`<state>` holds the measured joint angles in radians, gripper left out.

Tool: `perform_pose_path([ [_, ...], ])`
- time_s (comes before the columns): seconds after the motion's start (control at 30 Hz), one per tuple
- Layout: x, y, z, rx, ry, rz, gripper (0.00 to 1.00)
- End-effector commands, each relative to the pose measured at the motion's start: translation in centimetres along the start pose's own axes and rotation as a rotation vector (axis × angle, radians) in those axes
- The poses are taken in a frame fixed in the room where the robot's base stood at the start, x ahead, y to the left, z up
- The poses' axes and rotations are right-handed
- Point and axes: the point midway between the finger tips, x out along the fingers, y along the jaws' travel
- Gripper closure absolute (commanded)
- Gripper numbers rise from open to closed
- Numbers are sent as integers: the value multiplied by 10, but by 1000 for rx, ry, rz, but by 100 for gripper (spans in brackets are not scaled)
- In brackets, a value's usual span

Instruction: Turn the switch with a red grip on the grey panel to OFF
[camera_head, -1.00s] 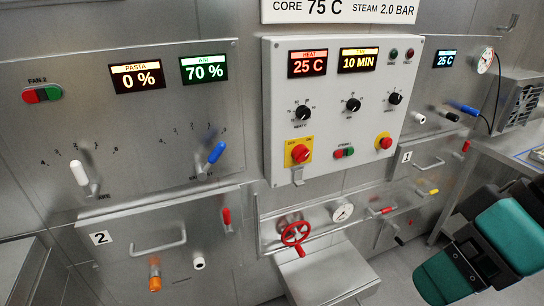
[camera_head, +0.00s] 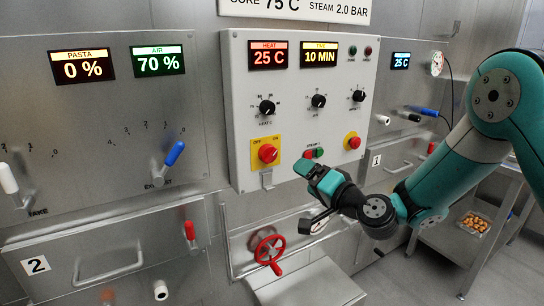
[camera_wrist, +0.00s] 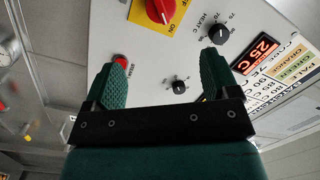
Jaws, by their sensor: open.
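The switch with a red grip (camera_head: 267,153) sits on a yellow plate at the lower left of the grey panel (camera_head: 240,100). The plate has OFF at its upper left and ON at its upper right. In the wrist view the red grip (camera_wrist: 160,10) is at the top edge, beyond the open fingers (camera_wrist: 164,60), partly cut off.
Black knobs (camera_head: 267,107) sit above. A red valve wheel (camera_head: 268,250) is below.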

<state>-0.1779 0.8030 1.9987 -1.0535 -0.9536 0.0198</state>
Motion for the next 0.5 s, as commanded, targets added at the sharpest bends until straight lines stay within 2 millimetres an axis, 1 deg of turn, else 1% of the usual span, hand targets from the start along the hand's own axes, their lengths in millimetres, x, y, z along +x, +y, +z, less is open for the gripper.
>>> perform_pose_path([
  [0.03, 12, -6, -2, -2, -4, -2, 19],
  [0.13, 35, -8, -2, -3, -4, -4, 19],
  [0.3, 74, -6, -1, -4, -4, -3, 19],
  [0.5, 114, -4, 0, -4, -4, -3, 19],
])
